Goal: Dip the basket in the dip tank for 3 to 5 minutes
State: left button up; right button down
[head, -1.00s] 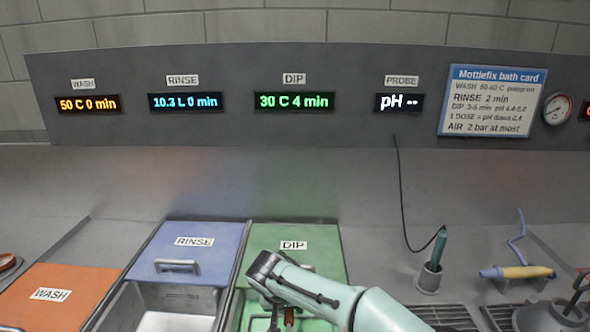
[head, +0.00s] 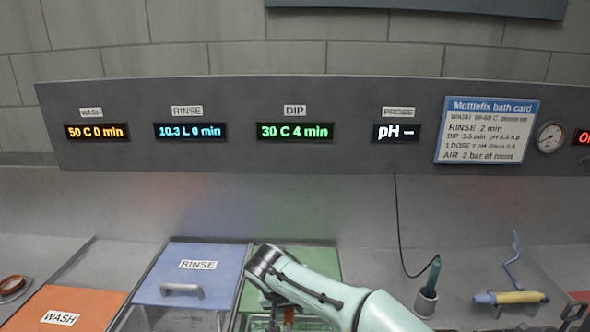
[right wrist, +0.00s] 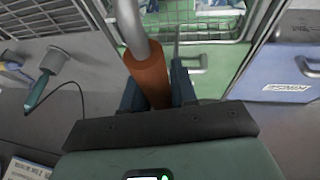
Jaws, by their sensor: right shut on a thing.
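My right gripper (head: 286,318) is at the bottom of the head view, in front of the green dip lid (head: 325,262). In the right wrist view my right gripper (right wrist: 156,88) is shut on the orange-brown basket handle (right wrist: 148,72). A grey metal bar runs up from the handle. Wire mesh of the basket (right wrist: 203,30) shows at the top of that view, with pale and blue pieces behind it. How deep the basket sits is cut off. The DIP display (head: 295,131) reads 30 C 4 min. My left gripper is not in view.
The blue rinse lid (head: 190,280) and orange wash lid (head: 68,308) lie to the left. The probe (head: 433,275) stands in its holder on the right, its cable rising to the panel. A yellow-handled tool (head: 510,297) lies farther right. The bath card (head: 487,130) hangs above.

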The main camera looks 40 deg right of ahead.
jog(key=shift+w+r+p, duration=0.1)
jog(key=shift+r+p, duration=1.25)
jog(key=shift+r, duration=1.2)
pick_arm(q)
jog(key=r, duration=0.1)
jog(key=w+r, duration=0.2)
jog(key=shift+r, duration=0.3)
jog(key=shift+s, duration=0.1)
